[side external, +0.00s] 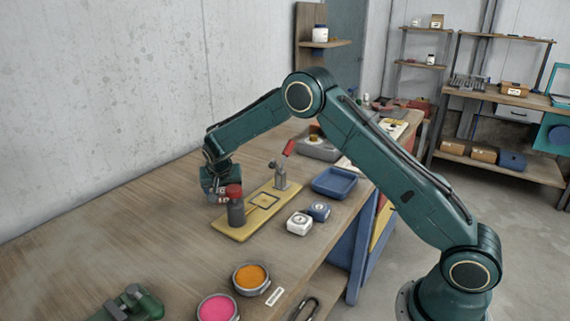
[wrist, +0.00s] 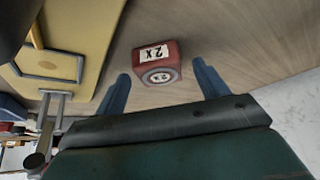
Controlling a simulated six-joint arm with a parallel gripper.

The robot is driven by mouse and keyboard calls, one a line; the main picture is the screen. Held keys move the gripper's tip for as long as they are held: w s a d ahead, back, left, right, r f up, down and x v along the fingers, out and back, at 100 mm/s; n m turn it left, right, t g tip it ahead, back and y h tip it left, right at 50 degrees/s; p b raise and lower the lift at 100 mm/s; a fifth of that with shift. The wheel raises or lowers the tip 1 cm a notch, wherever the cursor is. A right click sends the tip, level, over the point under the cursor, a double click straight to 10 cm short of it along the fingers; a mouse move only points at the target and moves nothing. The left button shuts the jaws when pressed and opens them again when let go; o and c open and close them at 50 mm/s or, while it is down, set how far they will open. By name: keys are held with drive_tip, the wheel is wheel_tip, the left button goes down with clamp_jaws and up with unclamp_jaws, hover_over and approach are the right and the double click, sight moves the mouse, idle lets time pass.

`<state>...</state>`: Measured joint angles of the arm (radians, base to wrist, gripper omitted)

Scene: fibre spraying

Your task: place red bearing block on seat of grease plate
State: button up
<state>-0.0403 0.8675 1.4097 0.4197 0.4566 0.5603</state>
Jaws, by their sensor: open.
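In the side view my gripper (side external: 214,187) is low beside the left end of the yellow grease plate (side external: 232,231) and mostly hides the block. The seat, a dark square outline (side external: 264,201) on the plate, is empty. The plate also shows in the wrist view (wrist: 88,35).
A grey post with a red cap (side external: 236,208) stands at the plate's near end, close to my gripper. A clamp with a red handle (side external: 280,177) stands at its far side.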

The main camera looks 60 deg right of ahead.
sight(224, 192)
drive_tip(key=shift+d+f, duration=0.1)
drive_tip(key=shift+f, duration=0.05)
drive_tip(key=shift+c, duration=0.4)
drive_tip(key=shift+w, duration=0.1)
drive_tip(key=c, duration=1.3)
wheel_tip(224, 192, up, 20)
drive_tip(key=shift+r, duration=0.1)
